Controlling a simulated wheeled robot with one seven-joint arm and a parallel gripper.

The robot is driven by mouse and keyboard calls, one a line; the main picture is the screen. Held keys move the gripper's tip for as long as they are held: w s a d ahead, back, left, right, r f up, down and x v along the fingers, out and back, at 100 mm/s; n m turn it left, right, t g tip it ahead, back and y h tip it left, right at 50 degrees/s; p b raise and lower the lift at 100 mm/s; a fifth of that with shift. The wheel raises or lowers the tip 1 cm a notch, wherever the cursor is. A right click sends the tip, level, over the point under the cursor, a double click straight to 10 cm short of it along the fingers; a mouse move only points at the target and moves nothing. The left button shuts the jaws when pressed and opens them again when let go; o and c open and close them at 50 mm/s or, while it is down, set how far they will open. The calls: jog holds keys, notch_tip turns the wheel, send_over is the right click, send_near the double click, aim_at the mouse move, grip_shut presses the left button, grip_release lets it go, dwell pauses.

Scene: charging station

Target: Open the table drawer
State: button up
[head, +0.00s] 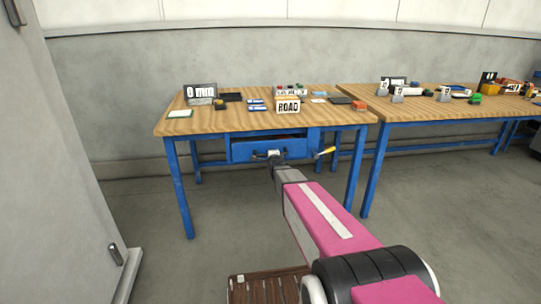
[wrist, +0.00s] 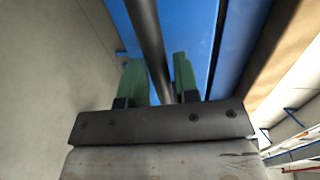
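The blue drawer (head: 270,149) hangs under the left wooden table (head: 210,124). A dark gap shows above its front, so it looks slightly pulled out. My gripper (head: 274,156) is at the drawer front, by its handle. In the wrist view, the two green fingers of my gripper (wrist: 160,78) stand on either side of the dark handle bar (wrist: 148,30) and look closed in on it. Contact on the right side is hard to make out. The blue drawer front (wrist: 187,25) lies behind the bar. My gripper hides part of the handle in the head view.
A yellow-handled tool (head: 326,151) sticks out right of the drawer. The tabletop carries a ROAD box (head: 288,106) and several small items. A second table (head: 440,108) adjoins on the right. A grey panel (head: 50,150) stands at the left. The floor before the table is clear.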

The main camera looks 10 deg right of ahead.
jog(key=x, duration=0.3)
grip_shut()
jog(key=shift+s, duration=0.1)
